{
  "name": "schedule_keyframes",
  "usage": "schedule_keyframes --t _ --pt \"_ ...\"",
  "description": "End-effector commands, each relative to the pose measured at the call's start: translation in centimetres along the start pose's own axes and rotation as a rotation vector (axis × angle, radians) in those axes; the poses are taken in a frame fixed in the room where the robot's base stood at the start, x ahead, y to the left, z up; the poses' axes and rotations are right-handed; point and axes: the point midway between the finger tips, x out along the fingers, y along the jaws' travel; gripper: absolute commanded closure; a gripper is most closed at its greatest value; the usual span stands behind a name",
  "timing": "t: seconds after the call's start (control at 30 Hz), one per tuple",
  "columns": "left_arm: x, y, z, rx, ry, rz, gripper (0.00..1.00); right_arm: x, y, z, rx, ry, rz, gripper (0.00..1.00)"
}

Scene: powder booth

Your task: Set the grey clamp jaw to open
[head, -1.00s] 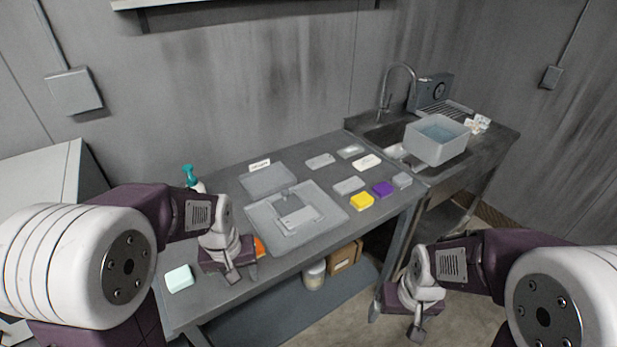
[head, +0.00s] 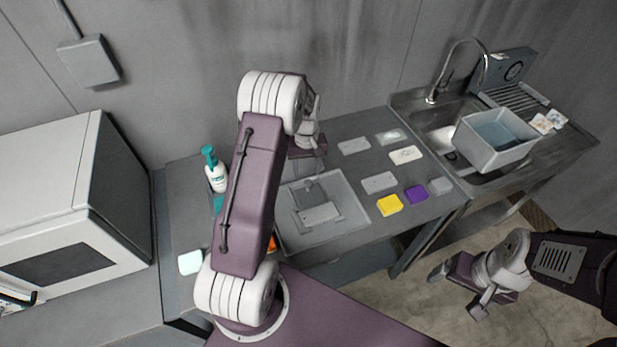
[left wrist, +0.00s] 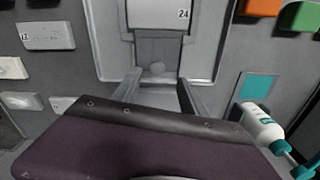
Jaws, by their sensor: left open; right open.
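A grey clamp fixture (head: 317,214) lies in the shallow grey tray (head: 356,229). In the left wrist view it has a pale block marked 24 (left wrist: 160,14) and a darker grey channel (left wrist: 158,48) with a small round knob. I cannot tell which part is the jaw or how it is set. My left gripper (left wrist: 158,92) is open; its two fingers point at the near end of the channel, with nothing visible between them. In the head view it is over the tray's far side, mostly behind my arm. My right gripper (head: 459,291) is open and empty, out over the floor.
A white spray bottle (head: 215,172) stands left of my left arm. Yellow (head: 389,205) and purple (head: 416,195) blocks and several grey and white plates lie right of the tray. A sink with a grey tub (head: 494,150) is further right. A white cabinet (head: 60,200) is at left.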

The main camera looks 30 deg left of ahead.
Motion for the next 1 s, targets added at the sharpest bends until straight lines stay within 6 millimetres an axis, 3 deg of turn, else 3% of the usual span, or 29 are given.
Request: schedule_keyframes --t 0.3,0.63,0.8,1.0 --pt "5.4 0.0 0.1 0.001 -0.002 -0.001 0.50 -1.9 0.0 -0.2 0.000 0.001 0.000 0.13" --pt "6.2 0.0 0.0 0.002 0.002 0.001 0.50 -1.9 0.0 -0.2 0.000 0.001 0.000 0.13" --pt "6.2 0.0 0.0 0.002 0.002 0.001 0.97 -1.9 0.0 -0.2 0.000 0.001 0.000 0.13" --pt "6.2 0.1 0.0 0.002 0.002 0.001 1.00 -1.9 0.0 -0.2 0.000 0.001 0.000 0.13"
